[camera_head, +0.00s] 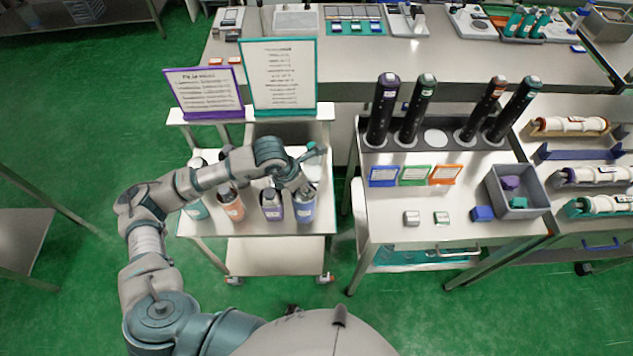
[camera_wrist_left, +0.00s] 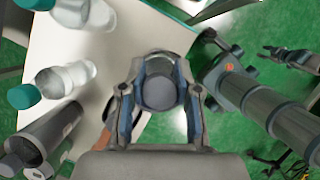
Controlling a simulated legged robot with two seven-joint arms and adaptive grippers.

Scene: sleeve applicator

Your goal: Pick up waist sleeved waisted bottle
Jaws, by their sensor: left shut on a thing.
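My left gripper (camera_head: 308,168) reaches over the right side of the white cart. In the left wrist view, its two fingers (camera_wrist_left: 159,90) are shut on a bottle (camera_wrist_left: 158,93), seen end-on as a dark round shape between them. In the head view a pale part of it (camera_head: 312,172) shows by the gripper; its waist and sleeve are hidden. My right gripper is not seen in the head view.
The cart top (camera_head: 250,226) is narrow, with a purple sign (camera_head: 204,88) and a teal-framed sign (camera_head: 279,75) behind it. A second bench to the right holds black cylinders (camera_head: 383,110) and a grey bin (camera_head: 517,190).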

